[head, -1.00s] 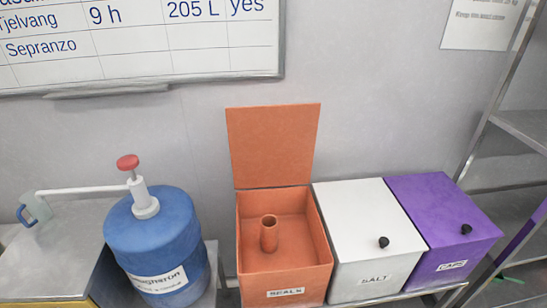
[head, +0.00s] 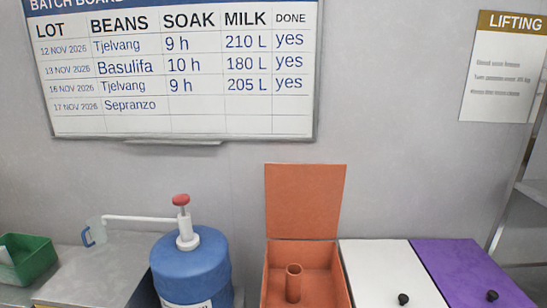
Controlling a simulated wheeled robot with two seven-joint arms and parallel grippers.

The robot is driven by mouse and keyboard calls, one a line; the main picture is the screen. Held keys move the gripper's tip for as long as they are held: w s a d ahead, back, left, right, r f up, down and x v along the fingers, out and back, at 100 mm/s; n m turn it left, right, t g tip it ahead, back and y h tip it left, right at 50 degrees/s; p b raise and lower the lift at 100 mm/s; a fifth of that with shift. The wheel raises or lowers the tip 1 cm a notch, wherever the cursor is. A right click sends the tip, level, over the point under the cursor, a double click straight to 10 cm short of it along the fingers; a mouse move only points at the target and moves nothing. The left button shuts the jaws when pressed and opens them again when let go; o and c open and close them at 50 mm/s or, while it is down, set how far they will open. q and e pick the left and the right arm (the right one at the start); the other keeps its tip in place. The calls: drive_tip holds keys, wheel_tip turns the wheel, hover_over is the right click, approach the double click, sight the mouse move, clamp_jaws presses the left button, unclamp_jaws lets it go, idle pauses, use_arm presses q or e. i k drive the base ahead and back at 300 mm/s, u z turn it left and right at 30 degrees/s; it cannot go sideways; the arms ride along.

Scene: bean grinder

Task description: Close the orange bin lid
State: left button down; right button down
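The orange bin (head: 341,288) stands at the lower middle of the head view, its front cut off by the bottom edge. Its orange lid (head: 305,201) is open and stands upright at the back, near the wall. An orange upright cylinder (head: 293,283) shows inside the bin. Neither of my grippers is in view.
Right of the bin are a white bin (head: 385,268) and a purple bin (head: 465,270), both closed with black knobs. Left stand a blue drum (head: 190,268) with a red-topped pump, a metal surface (head: 95,275) and a green crate (head: 38,262). A whiteboard (head: 185,125) hangs behind.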

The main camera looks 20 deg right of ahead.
sight(303, 201)
drive_tip(key=u, duration=0.1)
drive_tip(key=i, duration=0.85)
drive_tip(key=z, duration=0.35)
